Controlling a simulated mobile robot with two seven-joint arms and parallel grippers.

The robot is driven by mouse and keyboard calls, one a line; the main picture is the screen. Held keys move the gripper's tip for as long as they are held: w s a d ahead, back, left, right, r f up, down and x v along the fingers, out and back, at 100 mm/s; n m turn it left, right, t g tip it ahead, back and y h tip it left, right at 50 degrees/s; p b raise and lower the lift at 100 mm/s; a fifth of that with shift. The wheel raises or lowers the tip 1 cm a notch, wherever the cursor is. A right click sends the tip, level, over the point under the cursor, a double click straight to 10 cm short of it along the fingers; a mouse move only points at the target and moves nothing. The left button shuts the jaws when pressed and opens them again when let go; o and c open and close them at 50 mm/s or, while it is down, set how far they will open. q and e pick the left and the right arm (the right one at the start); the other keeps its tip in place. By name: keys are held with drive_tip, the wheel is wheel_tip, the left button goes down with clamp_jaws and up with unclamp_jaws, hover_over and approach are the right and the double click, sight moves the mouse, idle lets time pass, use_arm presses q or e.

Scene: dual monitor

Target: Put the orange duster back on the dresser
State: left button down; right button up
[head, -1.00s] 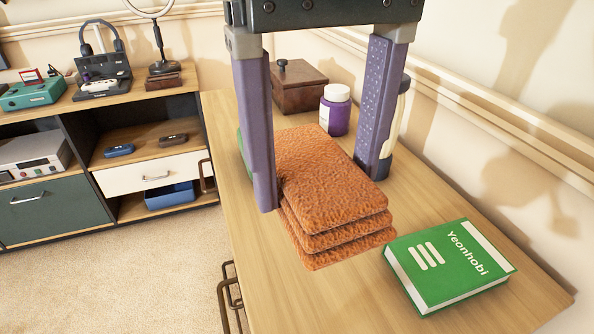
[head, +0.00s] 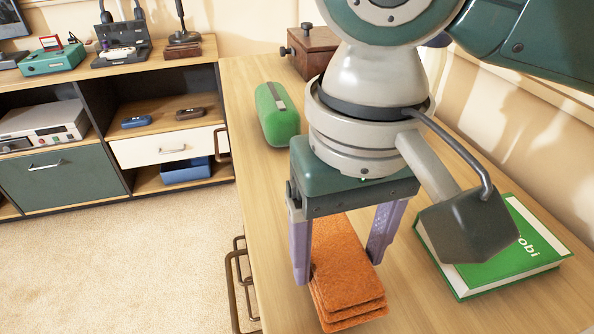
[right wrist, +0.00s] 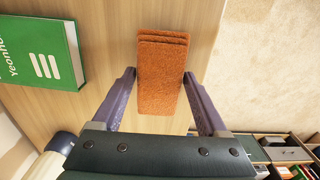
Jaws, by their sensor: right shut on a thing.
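The orange duster (head: 340,255) is a stack of flat, rough orange layers. It is over the wooden top (head: 250,140) of a cabinet with dark handles, which looks like the dresser. My right gripper (head: 338,270) comes down from above and is shut on the duster, one finger at each side. In the right wrist view the duster (right wrist: 163,75) lies between the two purple fingers (right wrist: 159,72). I cannot tell whether its underside touches the wood. My left gripper is not in view.
A green book (head: 495,255) lies right of the duster, partly behind my arm. A green case (head: 277,115) and a brown box (head: 312,52) stand farther back. A shelf unit (head: 190,75) with small objects is at the left. Wood between case and duster is clear.

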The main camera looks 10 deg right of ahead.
sight(340, 258)
wheel_tip(340, 258, down, 3)
drive_tip(key=shift+r+b, duration=0.1)
drive_tip(key=shift+b, duration=0.2)
drive_tip(key=shift+f, duration=0.3)
drive_tip(key=o, duration=1.2)
drive_tip(key=shift+r, duration=0.15)
